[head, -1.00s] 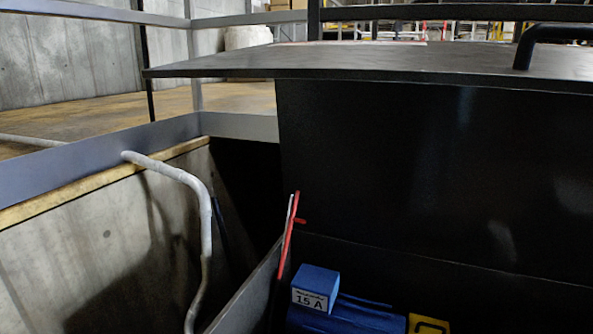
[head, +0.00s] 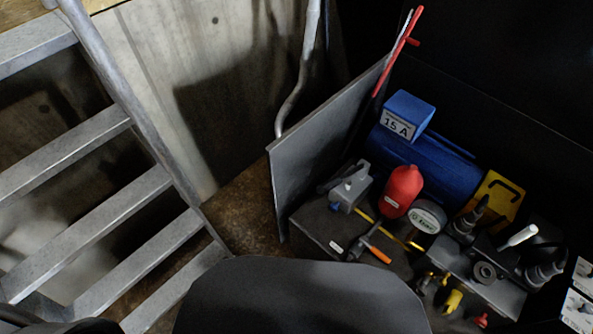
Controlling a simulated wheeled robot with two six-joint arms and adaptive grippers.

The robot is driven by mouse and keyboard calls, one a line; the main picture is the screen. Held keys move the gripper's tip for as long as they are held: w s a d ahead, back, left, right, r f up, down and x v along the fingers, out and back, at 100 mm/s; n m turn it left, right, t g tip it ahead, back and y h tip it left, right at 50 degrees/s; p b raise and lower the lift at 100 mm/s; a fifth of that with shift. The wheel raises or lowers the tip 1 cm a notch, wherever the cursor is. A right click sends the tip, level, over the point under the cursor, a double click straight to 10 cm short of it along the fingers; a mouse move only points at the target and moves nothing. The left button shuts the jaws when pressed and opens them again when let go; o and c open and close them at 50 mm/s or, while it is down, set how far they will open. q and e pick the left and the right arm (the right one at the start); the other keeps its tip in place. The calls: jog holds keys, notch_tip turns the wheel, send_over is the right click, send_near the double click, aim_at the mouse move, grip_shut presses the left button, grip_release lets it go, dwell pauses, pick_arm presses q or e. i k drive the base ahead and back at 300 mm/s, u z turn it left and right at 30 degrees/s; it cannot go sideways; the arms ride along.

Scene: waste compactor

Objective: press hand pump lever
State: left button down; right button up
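A hydraulic unit with a dark block (head: 325,225) sits low on the right behind a grey side panel (head: 320,150). A long thin red lever (head: 398,52) stands tilted at the panel's far end. A short lever with a white grip (head: 518,236) sticks out among the fittings at the right. I cannot tell for certain which of these is the hand pump lever. Nothing touches either of them. Neither of my grippers is in view.
A blue motor (head: 460,172) with a "15 A" box (head: 408,108), a red canister (head: 402,188), a round gauge (head: 428,216) and a yellow bracket (head: 503,195) crowd the unit. Metal stairs (head: 95,232) with a handrail (head: 128,95) fill the left. Brown floor (head: 245,205) lies between.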

aim_at(324, 187)
jog(key=u, duration=0.75)
jog(key=k, duration=0.8)
jog(key=z, duration=1.4)
jog(key=i, duration=0.5)
